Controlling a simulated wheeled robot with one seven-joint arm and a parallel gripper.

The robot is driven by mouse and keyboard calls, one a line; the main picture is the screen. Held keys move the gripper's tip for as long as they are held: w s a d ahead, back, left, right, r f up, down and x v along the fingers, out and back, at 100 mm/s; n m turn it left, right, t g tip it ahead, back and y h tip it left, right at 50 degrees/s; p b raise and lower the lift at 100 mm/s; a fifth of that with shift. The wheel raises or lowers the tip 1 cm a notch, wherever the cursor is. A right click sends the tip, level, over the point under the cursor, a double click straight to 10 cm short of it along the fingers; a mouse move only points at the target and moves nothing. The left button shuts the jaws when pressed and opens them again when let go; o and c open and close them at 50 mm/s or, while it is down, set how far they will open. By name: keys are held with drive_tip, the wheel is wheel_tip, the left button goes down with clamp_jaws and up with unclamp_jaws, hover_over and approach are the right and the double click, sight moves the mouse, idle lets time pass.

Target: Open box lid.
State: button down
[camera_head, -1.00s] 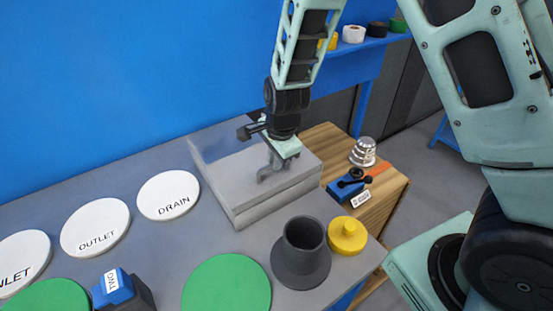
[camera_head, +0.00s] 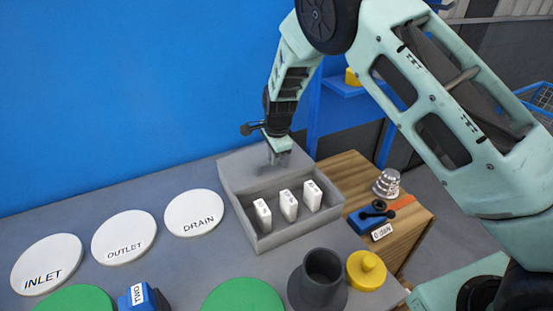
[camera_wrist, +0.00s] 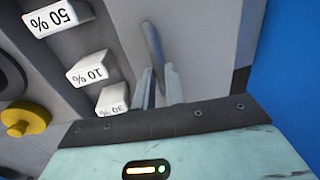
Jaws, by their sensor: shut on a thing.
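The grey box (camera_head: 293,234) stands on the table with its front part uncovered. Its grey lid (camera_head: 241,171) lies toward the back wall; I cannot tell whether it slides flat or is tilted. My gripper (camera_head: 277,154) is at the lid and shut on its handle. The curved grey handle (camera_wrist: 151,42) shows between and beyond my fingers (camera_wrist: 159,88) in the wrist view. Three white blocks stand in the box: left (camera_head: 262,214), middle (camera_head: 288,205) and right (camera_head: 312,195). In the wrist view their labels read 50%, 10% and 30%.
White discs labelled INLET (camera_head: 46,265), OUTLET (camera_head: 124,238) and DRAIN (camera_head: 194,213) lie left of the box. A dark flanged cylinder (camera_head: 322,275) and a yellow knobbed piece (camera_head: 366,270) stand close in front. The blue wall (camera_head: 120,90) is behind.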

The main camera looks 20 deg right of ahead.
drive_tip(key=c, duration=1.5)
unclamp_jaws()
drive_tip(key=shift+o, duration=0.2)
drive_tip(key=shift+r, duration=0.15)
drive_tip(key=s+r+b, duration=0.3)
drive_tip(key=r, duration=1.3)
drive_tip(key=shift+s+d+r, duration=0.15)
drive_tip(key=shift+d+r, duration=0.2)
drive_tip(key=shift+r, duration=0.05)
drive_tip(key=s+a+n+g+y, duration=0.1)
drive_tip(key=s+a+n, duration=0.2)
drive_tip(key=s+n, duration=0.6)
drive_tip(key=s+a+n+g+y, duration=0.1)
drive_tip(key=s+a+n, duration=0.3)
drive_tip(key=s, duration=1)
drive_tip(key=s+d+f+n+h, duration=0.1)
drive_tip(key=s+d+f+n, duration=0.1)
drive_tip(key=s+n, duration=0.8)
drive_tip(key=s+d, duration=0.1)
drive_tip(key=s, duration=0.4)
drive_tip(key=shift+n+h, duration=0.3)
drive_tip(key=shift+h, duration=0.1)
